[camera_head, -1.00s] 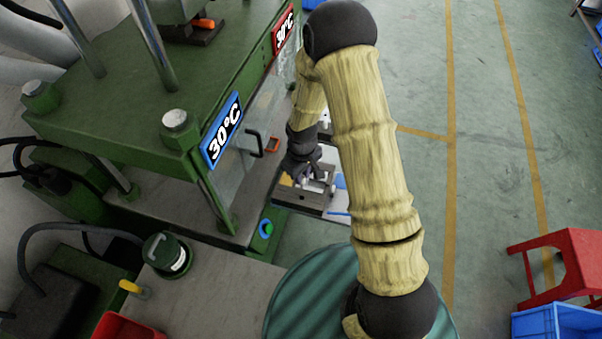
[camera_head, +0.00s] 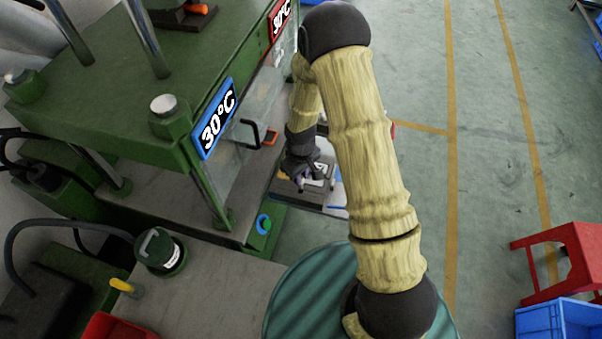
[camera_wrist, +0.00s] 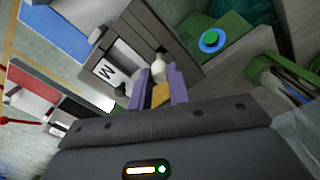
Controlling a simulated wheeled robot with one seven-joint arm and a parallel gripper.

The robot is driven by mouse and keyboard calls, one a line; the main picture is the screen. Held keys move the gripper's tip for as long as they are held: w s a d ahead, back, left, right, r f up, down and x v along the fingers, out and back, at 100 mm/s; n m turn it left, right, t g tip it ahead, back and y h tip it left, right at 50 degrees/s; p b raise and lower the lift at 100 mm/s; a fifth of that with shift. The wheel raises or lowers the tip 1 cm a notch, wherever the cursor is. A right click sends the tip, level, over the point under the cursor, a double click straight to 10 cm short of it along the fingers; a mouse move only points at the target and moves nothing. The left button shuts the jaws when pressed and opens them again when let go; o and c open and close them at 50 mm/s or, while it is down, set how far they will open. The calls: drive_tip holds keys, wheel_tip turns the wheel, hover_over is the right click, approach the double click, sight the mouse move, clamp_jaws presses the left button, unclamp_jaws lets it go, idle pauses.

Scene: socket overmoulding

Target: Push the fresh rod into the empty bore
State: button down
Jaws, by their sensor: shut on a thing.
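My gripper (camera_wrist: 157,84) shows in the wrist view with two purple fingers. It is shut on a pale, round-ended piece, which looks like the rod (camera_wrist: 160,69). The fingers are over a grey mould block (camera_wrist: 168,38) with a pale recess and a plate marked M. A dark round spot beside the left finger may be a bore; I cannot tell. In the head view my gripper (camera_head: 302,182) is low over the same mould at the press's right side. The rod's lower end and its fit to any bore are hidden.
The green press (camera_head: 170,120) with a 30°C sign (camera_head: 215,118) stands close left of my arm. A black handle (camera_head: 250,132) juts out near my wrist. A red stool (camera_head: 560,262) and blue crate (camera_head: 558,320) are at right. Open floor lies right of my arm.

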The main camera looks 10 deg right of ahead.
sight(301, 185)
drive_tip(key=shift+s+a+f+b, duration=0.15)
drive_tip(key=shift+f+b, duration=0.4)
drive_tip(key=shift+f, duration=0.3)
drive_tip(key=shift+s+d+f+b, duration=0.1)
drive_tip(key=shift+d+f+b, duration=0.05)
drive_tip(key=shift+f+b, duration=0.2)
drive_tip(key=shift+s+d+f+b, duration=0.1)
drive_tip(key=shift+f+b, duration=0.1)
drive_tip(key=shift+f, duration=0.2)
drive_tip(key=shift+s+f+b, duration=0.3)
drive_tip(key=shift+f+b, duration=0.1)
drive_tip(key=shift+f, duration=0.3)
drive_tip(key=shift+w+a+f, duration=0.2)
drive_tip(key=shift+w+f, duration=0.1)
drive_tip(key=shift+w, duration=0.25)
drive_tip(key=shift+s+r, duration=0.2)
drive_tip(key=shift+r, duration=0.1)
drive_tip(key=shift+w, duration=0.2)
drive_tip(key=c, duration=1.2)
unclamp_jaws()
drive_tip(key=shift+c, duration=0.2)
